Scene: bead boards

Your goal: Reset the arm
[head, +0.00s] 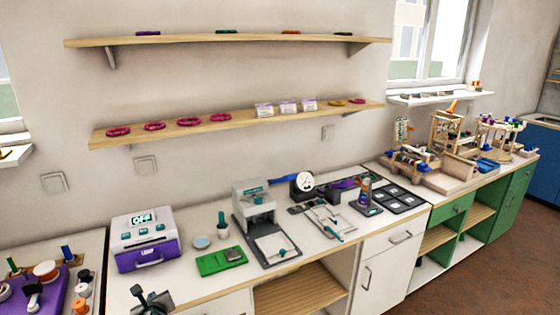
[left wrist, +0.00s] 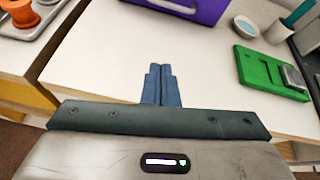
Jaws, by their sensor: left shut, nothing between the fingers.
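My left gripper (head: 146,294) shows at the bottom left of the head view, above the front of the white counter. In the left wrist view its two blue-grey fingers (left wrist: 161,85) are pressed together with nothing between them. They point toward the bare white counter top (left wrist: 130,50). My right gripper is in neither view.
A purple and white device with an OFF display (head: 148,240) stands behind the left gripper. A green board (head: 215,263) lies to its right, near a small pale dish (head: 201,242). A press-like machine (head: 255,205) stands farther right. A purple tray (head: 45,295) is at far left.

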